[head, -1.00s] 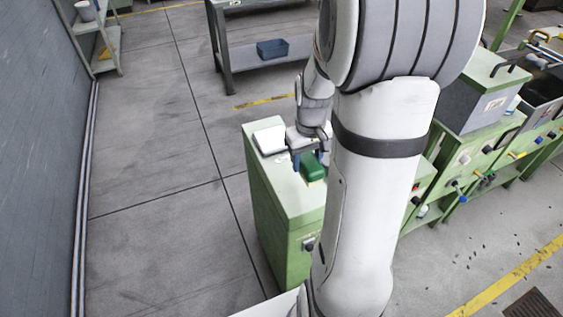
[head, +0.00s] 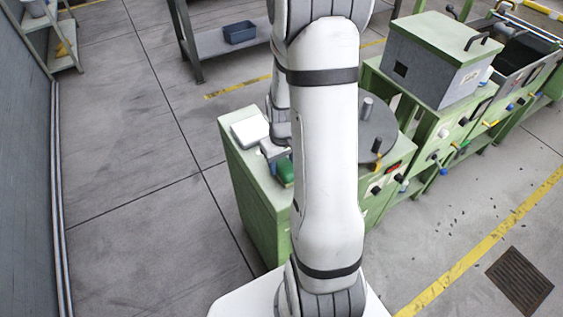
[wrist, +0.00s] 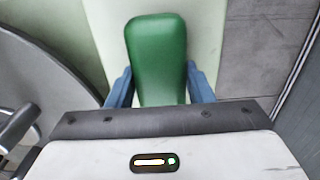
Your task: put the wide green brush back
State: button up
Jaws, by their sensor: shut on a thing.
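The wide green brush (wrist: 157,48) shows in the wrist view as a rounded green block between the blue fingers of my gripper (wrist: 160,78). The fingers are shut on its two sides. In the head view only a small part of the brush (head: 285,171) shows beside my arm, over the pale green cabinet top (head: 255,187). My arm hides most of my gripper there. I cannot tell whether the brush touches the top or hangs just above it.
A white box (head: 250,130) sits on the cabinet's far left corner. A round grey plate with posts (head: 376,130) is to the right of my arm. Green machines with a grey bin (head: 440,60) extend right. The floor at left is clear.

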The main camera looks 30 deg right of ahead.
aim_at(282, 162)
jog(key=shift+s, duration=0.1)
jog(key=shift+f, duration=0.2)
jog(key=o, duration=0.9)
jog(key=shift+o, duration=0.2)
jog(key=shift+r, duration=0.15)
notch_tip(282, 162, up, 12)
jog(key=s+a+r+t, duration=0.3)
jog(key=s+a+r, duration=0.6)
jog(key=s+a, duration=0.3)
jog(key=shift+r+m, duration=0.3)
jog(key=shift+r, duration=0.1)
jog(key=shift+a, duration=0.1)
